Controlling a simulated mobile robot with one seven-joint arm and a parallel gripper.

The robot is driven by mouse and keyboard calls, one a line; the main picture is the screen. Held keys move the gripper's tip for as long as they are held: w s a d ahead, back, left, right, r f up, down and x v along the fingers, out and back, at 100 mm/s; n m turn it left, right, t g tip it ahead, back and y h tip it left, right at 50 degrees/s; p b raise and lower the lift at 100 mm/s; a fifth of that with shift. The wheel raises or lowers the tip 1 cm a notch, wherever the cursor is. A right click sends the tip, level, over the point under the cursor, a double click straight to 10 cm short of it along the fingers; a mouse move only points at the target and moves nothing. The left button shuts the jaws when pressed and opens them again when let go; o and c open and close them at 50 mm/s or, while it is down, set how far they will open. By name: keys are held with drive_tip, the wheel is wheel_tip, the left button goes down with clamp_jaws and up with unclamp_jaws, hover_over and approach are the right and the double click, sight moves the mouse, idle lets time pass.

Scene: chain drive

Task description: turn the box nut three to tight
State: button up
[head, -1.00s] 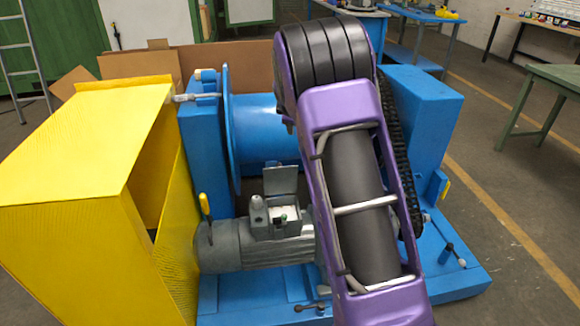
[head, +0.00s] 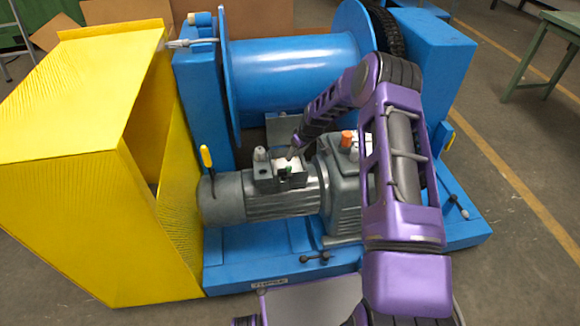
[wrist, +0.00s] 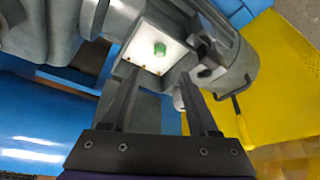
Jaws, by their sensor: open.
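The open terminal box (head: 266,185) sits on top of the grey motor (head: 230,199), its lid raised behind it. A green nut (head: 285,170) stands on the white board inside. In the wrist view the green nut (wrist: 160,49) is on the white board (wrist: 148,57), with small brass-coloured studs near it. I cannot tell which nut is number three. My gripper (wrist: 158,80) is open and empty, its two fingers pointing toward the box with the board seen between and beyond them. In the head view my gripper (head: 293,150) is just above the box.
A blue drum (head: 295,75) lies behind the motor, and a grey gearbox (head: 340,195) with an orange cap is at its right. A large yellow guard (head: 80,130) stands at the left. A yellow-handled tool (head: 206,157) stands upright by the motor's left end.

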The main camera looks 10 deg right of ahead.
sight(288, 167)
drive_tip(key=b+x, duration=0.1)
drive_tip(key=x, duration=0.9)
drive_tip(key=shift+w, duration=0.1)
drive_tip(key=shift+r, duration=0.1)
clamp_jaws()
